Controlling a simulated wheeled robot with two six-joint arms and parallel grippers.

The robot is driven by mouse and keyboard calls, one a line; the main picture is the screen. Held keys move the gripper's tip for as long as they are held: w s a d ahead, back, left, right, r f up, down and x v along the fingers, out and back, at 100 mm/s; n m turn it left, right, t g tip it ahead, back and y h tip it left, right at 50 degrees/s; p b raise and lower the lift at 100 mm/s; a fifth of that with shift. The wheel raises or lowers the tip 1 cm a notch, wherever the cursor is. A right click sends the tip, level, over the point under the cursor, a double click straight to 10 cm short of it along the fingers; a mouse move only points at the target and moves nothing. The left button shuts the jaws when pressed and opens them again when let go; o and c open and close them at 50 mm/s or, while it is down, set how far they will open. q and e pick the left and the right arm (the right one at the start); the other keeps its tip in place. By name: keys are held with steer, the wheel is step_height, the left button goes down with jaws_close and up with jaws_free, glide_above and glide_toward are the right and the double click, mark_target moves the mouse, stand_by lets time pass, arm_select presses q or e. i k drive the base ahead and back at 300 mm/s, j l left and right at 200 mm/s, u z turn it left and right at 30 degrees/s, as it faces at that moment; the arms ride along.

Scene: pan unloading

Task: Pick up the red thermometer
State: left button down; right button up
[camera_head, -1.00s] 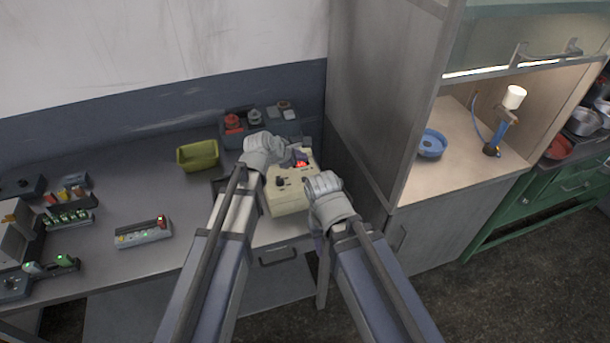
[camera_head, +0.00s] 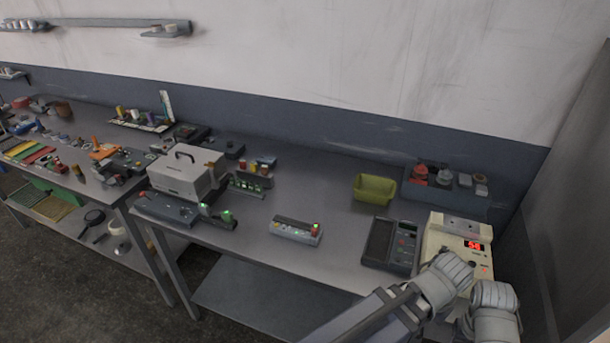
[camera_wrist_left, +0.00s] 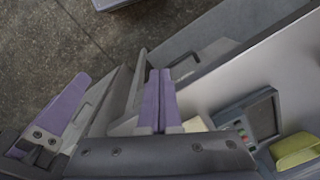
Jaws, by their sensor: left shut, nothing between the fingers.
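I cannot make out a red thermometer for certain in either view. My left gripper shows in the left wrist view (camera_wrist_left: 160,98), its two purple fingers shut together with nothing between them. In the head view its grey wrist is in front of a cream device with a red display (camera_head: 456,243) at the right end of the workbench. My right wrist is close beside it on the right; its fingers are hidden in the head view.
The near workbench (camera_head: 255,228) holds a yellow-green bin (camera_head: 375,188), a dark meter (camera_head: 390,244), a light-studded strip (camera_head: 296,230) and a grey case (camera_head: 186,174). A second table at the left holds many small tools, including coloured strips (camera_head: 35,154). A grey cabinet (camera_head: 580,190) stands at the right.

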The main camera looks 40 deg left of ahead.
mark_target(242, 163)
steer(key=u, duration=1.8)
